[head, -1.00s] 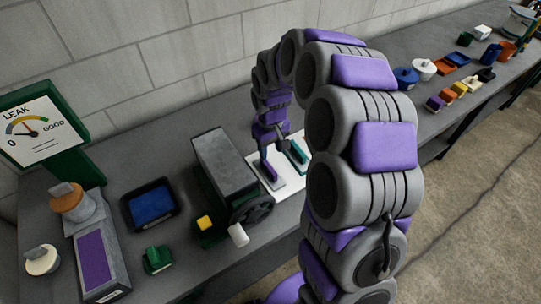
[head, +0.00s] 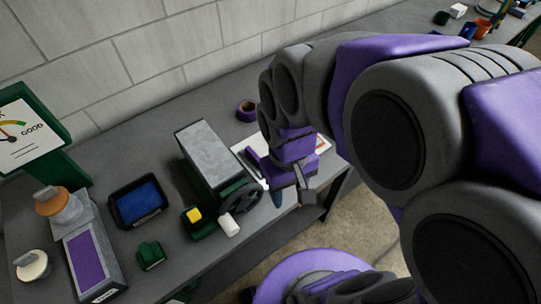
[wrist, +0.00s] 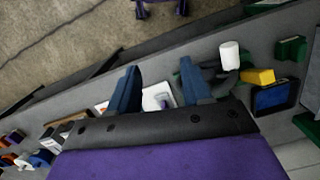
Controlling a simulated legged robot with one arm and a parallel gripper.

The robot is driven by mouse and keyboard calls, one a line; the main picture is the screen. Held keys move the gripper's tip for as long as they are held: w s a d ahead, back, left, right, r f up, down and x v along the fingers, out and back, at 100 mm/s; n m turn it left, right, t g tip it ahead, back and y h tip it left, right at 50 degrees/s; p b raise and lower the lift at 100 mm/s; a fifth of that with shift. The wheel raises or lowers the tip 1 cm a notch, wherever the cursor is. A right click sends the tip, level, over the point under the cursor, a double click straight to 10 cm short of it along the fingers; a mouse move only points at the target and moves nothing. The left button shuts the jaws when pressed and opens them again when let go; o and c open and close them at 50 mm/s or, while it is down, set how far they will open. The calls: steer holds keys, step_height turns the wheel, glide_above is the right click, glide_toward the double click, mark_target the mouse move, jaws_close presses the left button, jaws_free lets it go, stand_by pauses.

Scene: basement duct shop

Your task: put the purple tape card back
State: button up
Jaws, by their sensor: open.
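My gripper (head: 292,196) is open above the front edge of the bench, just right of a grey crank machine (head: 207,160). Its two dark blue fingers show in the wrist view (wrist: 160,76), with nothing held between them. A white sheet (head: 241,149) lies on the bench behind and below my gripper, mostly hidden by it in the head view. Part of the sheet shows between the fingers in the wrist view (wrist: 156,98), with small marks or items too small to tell. I cannot clearly pick out the purple tape card. A purple tape roll (head: 247,110) stands behind the sheet.
At left are a blue-filled black tray (head: 138,202), a green block (head: 150,255), a grey box with a purple panel (head: 88,255) and a leak gauge (head: 20,135). The machine's handwheel (head: 240,196) and white knob (head: 229,229) project beside my gripper. The floor is open in front.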

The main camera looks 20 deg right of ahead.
steer(key=s+m, duration=0.1)
steer(key=s, duration=0.7)
steer(key=shift+s+f, duration=0.15)
steer(key=shift+s, duration=0.1)
steer(key=shift+d, duration=0.1)
steer(key=shift+c, duration=0.6)
